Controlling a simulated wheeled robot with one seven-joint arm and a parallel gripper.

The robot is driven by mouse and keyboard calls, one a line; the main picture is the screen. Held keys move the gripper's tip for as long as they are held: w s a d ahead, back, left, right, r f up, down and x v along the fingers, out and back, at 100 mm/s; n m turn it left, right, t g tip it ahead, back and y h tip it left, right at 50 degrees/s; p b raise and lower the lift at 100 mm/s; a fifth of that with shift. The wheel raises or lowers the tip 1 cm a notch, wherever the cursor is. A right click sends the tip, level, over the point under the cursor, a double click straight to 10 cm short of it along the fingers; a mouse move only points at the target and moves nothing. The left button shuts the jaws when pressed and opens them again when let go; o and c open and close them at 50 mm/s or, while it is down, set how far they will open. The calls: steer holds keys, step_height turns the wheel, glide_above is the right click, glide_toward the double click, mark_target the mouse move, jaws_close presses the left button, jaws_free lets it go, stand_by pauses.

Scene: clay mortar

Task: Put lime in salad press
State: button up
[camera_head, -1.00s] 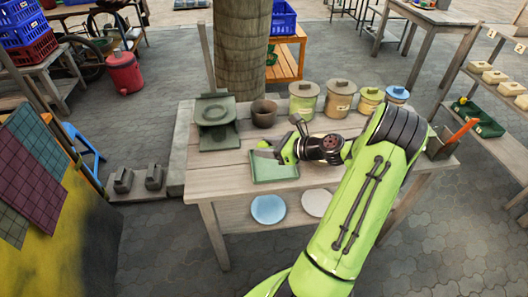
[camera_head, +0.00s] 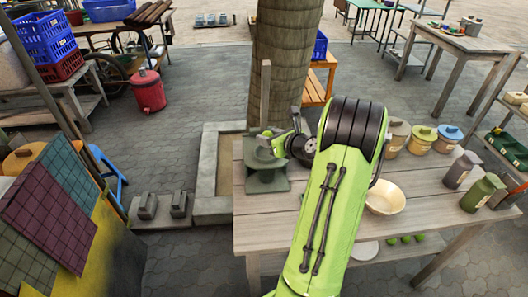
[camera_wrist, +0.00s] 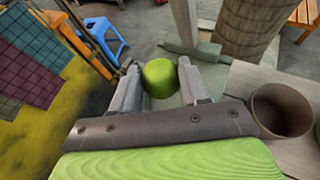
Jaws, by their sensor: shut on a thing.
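My gripper (camera_wrist: 160,82) is shut on a green lime (camera_wrist: 159,76), held between its two fingertips in the wrist view. In the head view my gripper (camera_head: 268,138) is at the back left of the table, just above the dark green-grey press (camera_head: 266,182). The lime is too small to make out well there. In the wrist view a flat green-grey piece (camera_wrist: 192,50), apparently part of the press, shows beyond the fingers. How far the lime is above the press I cannot tell.
A brown bowl (camera_wrist: 281,112) stands right of my gripper in the wrist view. A cream bowl (camera_head: 385,200) and lidded jars (camera_head: 421,138) are on the wooden table (camera_head: 270,232). A post (camera_head: 265,92) rises behind the press. My arm hides the table's middle.

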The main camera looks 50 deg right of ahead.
mark_target(269, 157)
steer(key=shift+w+a+f+b, duration=0.1)
steer(key=shift+f+b, duration=0.3)
steer(key=shift+f, duration=0.8)
steer(key=shift+w+f+b, duration=0.1)
steer(key=shift+f+b, duration=0.25)
steer(key=shift+f, duration=0.8)
steer(key=o, duration=0.8)
steer(key=shift+s, duration=0.1)
steer(key=shift+c, duration=0.2)
steer(key=shift+r, duration=0.2)
steer(key=p+v, duration=0.2)
steer(key=v, duration=1)
steer(key=w+a+r+n+g+y, duration=0.2)
steer(key=w+a+n, duration=0.1)
steer(key=a+n, duration=0.65)
steer(key=w+a+r+n+g+y, duration=0.1)
steer(key=w+a+n+g+y, duration=0.15)
steer(key=a+n, duration=0.65)
steer(key=s+a+r+n+g+h, duration=0.1)
steer(key=s+a+r+n, duration=0.1)
steer(key=s+a+n, duration=0.4)
steer(key=s+a+r+n+g+h, duration=0.1)
steer(key=s+a+r+n+g, duration=0.1)
steer(key=s+a+n, duration=0.5)
steer(key=s+r+n, duration=0.1)
steer(key=s+n, duration=0.1)
steer(key=n, duration=0.4)
steer(key=shift+s+a, duration=0.2)
steer(key=shift+s, duration=0.05)
